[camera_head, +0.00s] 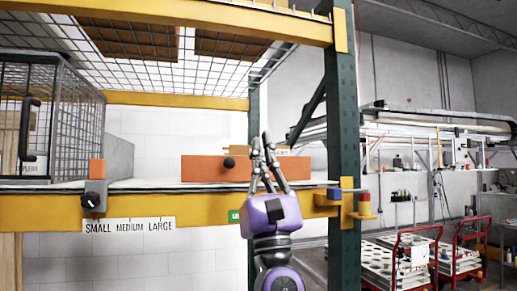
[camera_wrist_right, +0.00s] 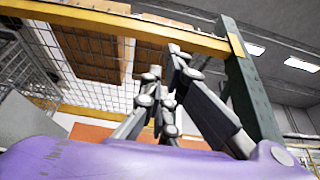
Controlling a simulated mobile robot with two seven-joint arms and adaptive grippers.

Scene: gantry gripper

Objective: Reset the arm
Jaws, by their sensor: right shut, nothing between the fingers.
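My right gripper (camera_head: 264,150) is purple with grey fingers and points upward in the head view. It stands in front of the yellow shelf beam (camera_head: 150,212), left of the green rack post (camera_head: 343,130). Its fingers are closed together and hold nothing. They also show in the right wrist view (camera_wrist_right: 165,62), rising toward the upper yellow beam. My left gripper is not in view.
An orange block (camera_head: 215,169) with a black knob lies on the shelf behind my gripper. A wire cage (camera_head: 75,120) stands at the left. A grey box with a black knob (camera_head: 94,197) sits on the beam above a size label (camera_head: 128,225). Red carts (camera_head: 410,262) stand at the right.

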